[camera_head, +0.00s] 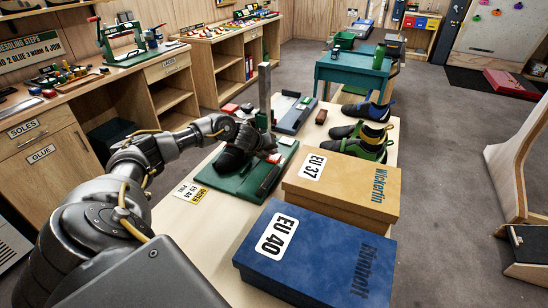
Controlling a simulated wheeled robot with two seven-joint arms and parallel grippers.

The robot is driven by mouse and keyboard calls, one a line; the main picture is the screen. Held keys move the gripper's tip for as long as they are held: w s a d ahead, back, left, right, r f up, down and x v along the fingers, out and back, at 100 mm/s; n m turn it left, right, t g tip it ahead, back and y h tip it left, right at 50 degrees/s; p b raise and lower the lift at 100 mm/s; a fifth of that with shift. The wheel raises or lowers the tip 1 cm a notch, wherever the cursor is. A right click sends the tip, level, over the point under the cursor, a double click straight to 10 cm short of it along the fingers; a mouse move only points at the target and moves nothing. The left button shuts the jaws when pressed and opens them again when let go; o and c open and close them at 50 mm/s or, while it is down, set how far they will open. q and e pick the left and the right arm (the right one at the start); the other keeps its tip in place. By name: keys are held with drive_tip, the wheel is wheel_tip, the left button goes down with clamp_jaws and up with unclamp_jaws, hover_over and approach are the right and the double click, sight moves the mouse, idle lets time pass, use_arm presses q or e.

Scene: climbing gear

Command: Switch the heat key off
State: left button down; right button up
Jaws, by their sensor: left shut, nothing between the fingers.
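A green-based device (228,187) with an upright grey post (265,92) stands on the light wooden bench. A dark shoe-like shape (231,160) sits on it, partly under my arm. My left gripper (267,149) is over this device beside the post, shut and empty. A small red part (273,158) shows close to the fingertips; I cannot tell if they touch it. My right gripper is not in view.
A tan EU 37 box (345,190) and a blue EU 40 box (325,255) stand close on the right. Black and green climbing shoes (362,142) are behind them. A yellow-and-white tag (190,193) lies left of the device. Bare bench top shows at the front left.

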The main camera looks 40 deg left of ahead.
sight(272, 158)
use_arm(q)
drive_tip(key=shift+f, duration=0.1)
idle(0.4)
drive_tip(key=shift+f+b, duration=0.35)
drive_tip(key=shift+f, duration=0.15)
idle(0.3)
drive_tip(key=shift+r+p, duration=0.4)
drive_tip(key=shift+r, duration=0.2)
drive_tip(key=shift+r, duration=0.1)
wheel_tip(272, 158, up, 6)
drive_tip(key=p, duration=0.4)
drive_tip(key=shift+p, duration=0.4)
